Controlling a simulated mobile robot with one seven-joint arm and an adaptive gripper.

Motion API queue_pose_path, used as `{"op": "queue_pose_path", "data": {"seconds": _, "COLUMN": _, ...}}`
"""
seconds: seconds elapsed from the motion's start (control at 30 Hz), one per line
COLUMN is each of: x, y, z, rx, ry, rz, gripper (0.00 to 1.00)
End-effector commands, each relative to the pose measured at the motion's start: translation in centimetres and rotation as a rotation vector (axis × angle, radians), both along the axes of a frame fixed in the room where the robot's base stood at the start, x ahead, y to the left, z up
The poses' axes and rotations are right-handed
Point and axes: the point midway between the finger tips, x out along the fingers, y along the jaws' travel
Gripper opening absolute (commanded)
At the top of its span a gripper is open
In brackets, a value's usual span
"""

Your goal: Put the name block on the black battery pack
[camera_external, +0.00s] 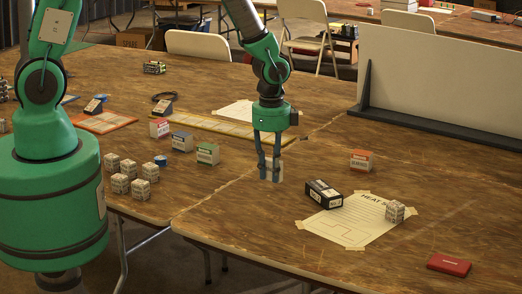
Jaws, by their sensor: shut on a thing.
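My gripper (269,172) points straight down over the table, left of centre, shut on a small pale block (274,174). The fingers cover part of this block, and no lettering can be read on it; it looks like the name block. I cannot tell whether its underside touches the table. The black battery pack (323,194), a black box with white labels, lies to the right of and nearer the camera than my gripper. It rests at the left edge of a taped white sheet (350,226), apart from the held block. Its top looks bare.
A red-topped block (361,160) stands behind the sheet. A speckled cube (395,211) sits on the sheet's right edge. A red flat box (449,264) lies front right. Coloured blocks (207,153) and several speckled cubes (121,183) stand left. A white panel (440,85) stands back right.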

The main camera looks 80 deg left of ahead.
Motion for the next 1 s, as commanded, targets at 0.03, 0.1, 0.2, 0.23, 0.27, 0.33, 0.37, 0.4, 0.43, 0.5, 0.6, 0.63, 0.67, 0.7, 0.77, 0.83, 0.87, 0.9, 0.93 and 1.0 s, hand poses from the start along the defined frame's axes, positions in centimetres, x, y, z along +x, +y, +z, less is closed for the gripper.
{"op": "queue_pose_path", "data": {"seconds": 0.03, "x": 0.0, "y": 0.0, "z": 0.0, "rx": 0.0, "ry": 0.0, "rz": 0.0, "gripper": 0.0}}
{"op": "queue_pose_path", "data": {"seconds": 0.1, "x": 0.0, "y": 0.0, "z": 0.0, "rx": 0.0, "ry": 0.0, "rz": 0.0, "gripper": 0.0}}
{"op": "queue_pose_path", "data": {"seconds": 0.2, "x": 0.0, "y": 0.0, "z": 0.0, "rx": 0.0, "ry": 0.0, "rz": 0.0, "gripper": 0.0}}
{"op": "queue_pose_path", "data": {"seconds": 0.23, "x": 0.0, "y": 0.0, "z": 0.0, "rx": 0.0, "ry": 0.0, "rz": 0.0, "gripper": 0.0}}
{"op": "queue_pose_path", "data": {"seconds": 0.27, "x": 0.1, "y": 0.0, "z": 0.0, "rx": 0.0, "ry": 0.0, "rz": 0.0, "gripper": 0.0}}
{"op": "queue_pose_path", "data": {"seconds": 0.33, "x": 0.3, "y": 0.0, "z": 0.0, "rx": 0.0, "ry": 0.0, "rz": 0.0, "gripper": 0.0}}
{"op": "queue_pose_path", "data": {"seconds": 0.37, "x": 0.4, "y": 0.1, "z": -0.1, "rx": 0.0, "ry": 0.0, "rz": 0.0, "gripper": 0.0}}
{"op": "queue_pose_path", "data": {"seconds": 0.4, "x": 0.6, "y": 0.1, "z": -0.1, "rx": 0.0, "ry": 0.0, "rz": 0.0, "gripper": 0.0}}
{"op": "queue_pose_path", "data": {"seconds": 0.43, "x": 0.9, "y": 0.1, "z": -0.2, "rx": 0.0, "ry": 0.0, "rz": 0.0, "gripper": 0.0}}
{"op": "queue_pose_path", "data": {"seconds": 0.5, "x": 1.7, "y": 0.3, "z": -0.2, "rx": 0.001, "ry": -0.002, "rz": 0.0, "gripper": 0.0}}
{"op": "queue_pose_path", "data": {"seconds": 0.6, "x": 3.1, "y": 0.5, "z": -0.4, "rx": 0.0, "ry": 0.0, "rz": 0.0, "gripper": 0.0}}
{"op": "queue_pose_path", "data": {"seconds": 0.63, "x": 3.6, "y": 0.6, "z": -0.4, "rx": 0.0, "ry": -0.001, "rz": 0.0, "gripper": 0.0}}
{"op": "queue_pose_path", "data": {"seconds": 0.67, "x": 4.1, "y": 0.7, "z": -0.5, "rx": 0.0, "ry": -0.001, "rz": 0.0, "gripper": 0.0}}
{"op": "queue_pose_path", "data": {"seconds": 0.7, "x": 4.9, "y": 0.8, "z": -0.6, "rx": 0.0, "ry": -0.001, "rz": 0.0, "gripper": 0.0}}
{"op": "queue_pose_path", "data": {"seconds": 0.77, "x": 6.0, "y": 1.0, "z": -0.7, "rx": 0.001, "ry": -0.001, "rz": 0.0, "gripper": 0.0}}
{"op": "queue_pose_path", "data": {"seconds": 0.83, "x": 7.2, "y": 1.2, "z": -0.8, "rx": 0.0, "ry": -0.001, "rz": 0.0, "gripper": 0.0}}
{"op": "queue_pose_path", "data": {"seconds": 0.87, "x": 7.7, "y": 1.3, "z": -0.9, "rx": 0.0, "ry": 0.0, "rz": 0.0, "gripper": 0.0}}
{"op": "queue_pose_path", "data": {"seconds": 0.9, "x": 8.4, "y": 1.4, "z": -0.9, "rx": 0.0, "ry": 0.0, "rz": 0.0, "gripper": 0.0}}
{"op": "queue_pose_path", "data": {"seconds": 0.93, "x": 9.0, "y": 1.5, "z": -1.0, "rx": 0.0, "ry": 0.0, "rz": 0.0, "gripper": 0.0}}
{"op": "queue_pose_path", "data": {"seconds": 1.0, "x": 10.2, "y": 1.7, "z": -1.1, "rx": 0.0, "ry": -0.001, "rz": 0.0, "gripper": 0.0}}
